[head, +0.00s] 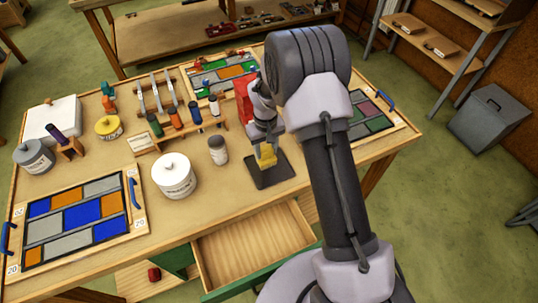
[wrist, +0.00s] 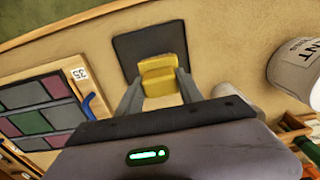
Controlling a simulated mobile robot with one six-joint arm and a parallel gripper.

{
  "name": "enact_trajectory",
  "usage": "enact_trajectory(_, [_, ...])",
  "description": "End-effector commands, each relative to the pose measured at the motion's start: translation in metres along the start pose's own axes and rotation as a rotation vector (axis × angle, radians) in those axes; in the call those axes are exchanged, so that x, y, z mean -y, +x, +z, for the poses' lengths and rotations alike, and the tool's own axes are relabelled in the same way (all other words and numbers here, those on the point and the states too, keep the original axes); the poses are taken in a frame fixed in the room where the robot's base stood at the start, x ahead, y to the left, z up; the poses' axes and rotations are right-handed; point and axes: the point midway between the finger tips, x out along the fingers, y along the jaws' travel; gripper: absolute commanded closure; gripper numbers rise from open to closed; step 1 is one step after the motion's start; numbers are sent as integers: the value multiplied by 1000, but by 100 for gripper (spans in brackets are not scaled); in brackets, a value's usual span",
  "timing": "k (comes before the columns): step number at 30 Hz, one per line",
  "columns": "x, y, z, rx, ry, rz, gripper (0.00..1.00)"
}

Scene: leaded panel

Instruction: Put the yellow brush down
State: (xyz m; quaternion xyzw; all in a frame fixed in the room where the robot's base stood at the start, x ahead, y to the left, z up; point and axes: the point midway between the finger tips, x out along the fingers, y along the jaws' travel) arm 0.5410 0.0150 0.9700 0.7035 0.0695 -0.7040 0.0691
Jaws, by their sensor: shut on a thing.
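My gripper (head: 265,145) points down over the worktable and is shut on the yellow brush (head: 267,157). In the wrist view the brush (wrist: 160,72) is a yellow block with a stepped shape, between the two grey fingers of my gripper (wrist: 159,80). Under it lies a dark square mat (head: 271,179), which also shows in the wrist view (wrist: 128,48). The brush is over the mat's area; I cannot tell whether it touches the mat.
A white lidded pot (head: 174,177) and a grey-lidded jar (head: 218,151) stand left of the mat. A leaded panel (head: 75,219) with blue handles lies at the front left. An open drawer (head: 252,248) sticks out below the table's front edge.

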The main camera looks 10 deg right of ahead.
Motion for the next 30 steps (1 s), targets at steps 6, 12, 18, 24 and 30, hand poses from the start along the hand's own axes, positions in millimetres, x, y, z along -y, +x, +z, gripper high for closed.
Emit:
enact_trajectory(6, [-13,20,1,3,-1,-1,89])
enact_trajectory(12, [-12,37,0,0,0,0,89])
enact_trajectory(18, [-12,40,0,0,0,0,89])
enact_trajectory(24, [-12,40,0,1,0,0,35])
enact_trajectory(30, [-12,40,0,1,0,0,35])
